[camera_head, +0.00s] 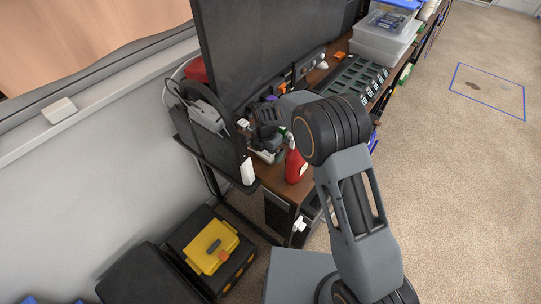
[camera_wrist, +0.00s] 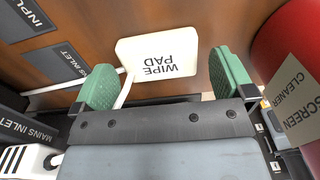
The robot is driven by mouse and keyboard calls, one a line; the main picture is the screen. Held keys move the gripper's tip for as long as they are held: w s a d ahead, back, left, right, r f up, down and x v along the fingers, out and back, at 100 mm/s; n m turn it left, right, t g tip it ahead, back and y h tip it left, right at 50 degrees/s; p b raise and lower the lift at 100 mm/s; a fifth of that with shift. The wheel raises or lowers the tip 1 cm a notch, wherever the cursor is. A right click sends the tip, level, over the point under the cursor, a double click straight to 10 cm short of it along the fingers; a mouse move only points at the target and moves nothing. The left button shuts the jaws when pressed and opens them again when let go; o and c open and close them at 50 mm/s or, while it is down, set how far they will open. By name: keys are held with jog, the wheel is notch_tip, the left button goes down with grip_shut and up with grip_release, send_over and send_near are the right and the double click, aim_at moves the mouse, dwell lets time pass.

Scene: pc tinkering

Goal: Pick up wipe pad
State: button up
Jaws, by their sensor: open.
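The wipe pad (camera_wrist: 158,55) is a white rounded rectangle with its name printed on it, seen in the wrist view against the brown wooden surface. My gripper (camera_wrist: 165,82) is open, with one green-padded finger to each side of the pad. The pad lies between and slightly beyond the fingertips, with a gap to the right finger; whether it touches the left one I cannot tell. In the head view my gripper (camera_head: 266,122) is over the desk beside the monitor, partly hidden by my arm, and I cannot make out the pad there.
A red screen cleaner bottle (camera_wrist: 292,60) stands close to the right finger; it also shows in the head view (camera_head: 296,165). White cables run left of the pad beside dark inlet labels (camera_wrist: 58,64). The large monitor (camera_head: 270,45) rises behind my gripper. A yellow-topped toolbox (camera_head: 212,247) is on the floor.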

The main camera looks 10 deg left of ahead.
aim_at(267, 154)
jog(key=shift+f, duration=0.65)
jog(key=c, duration=0.8)
notch_tip(267, 154, up, 10)
jog(key=shift+r, duration=0.1)
